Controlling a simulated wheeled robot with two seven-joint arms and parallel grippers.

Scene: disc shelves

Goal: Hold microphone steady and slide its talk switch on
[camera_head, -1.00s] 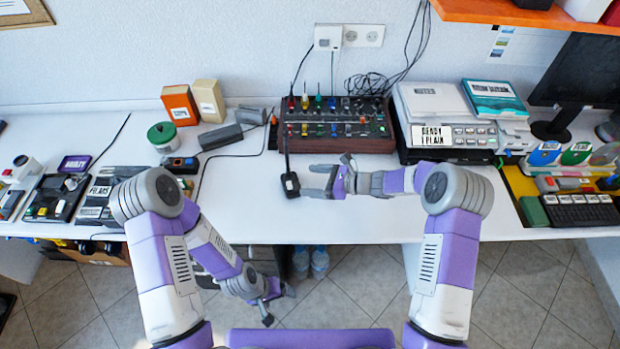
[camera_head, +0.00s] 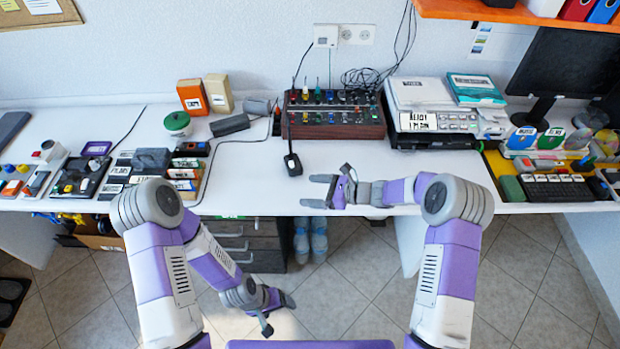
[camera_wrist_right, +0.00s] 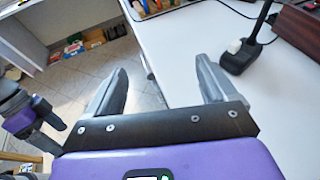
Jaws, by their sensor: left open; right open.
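The microphone (camera_head: 293,164) has a black base on the white desk and a thin dark stem rising from it toward the mixer. In the right wrist view its base (camera_wrist_right: 238,60) shows at the upper right, with a small pale switch-like piece on it. My right gripper (camera_head: 309,191) is open and empty at the desk's front edge, just nearer to me than the base and apart from it. Its two fingers (camera_wrist_right: 160,85) are spread in the wrist view with nothing between them. My left gripper (camera_head: 279,314) is open and empty, below the desk edge over the floor.
A mixer (camera_head: 333,132) with coloured knobs stands behind the microphone. A grey machine (camera_head: 415,95) stands right of it. Dark cylinders, boxes and a green-lidded jar (camera_head: 177,122) stand to the left. The desk (camera_head: 250,180) is clear around the microphone base. Drawers (camera_head: 240,240) stand below.

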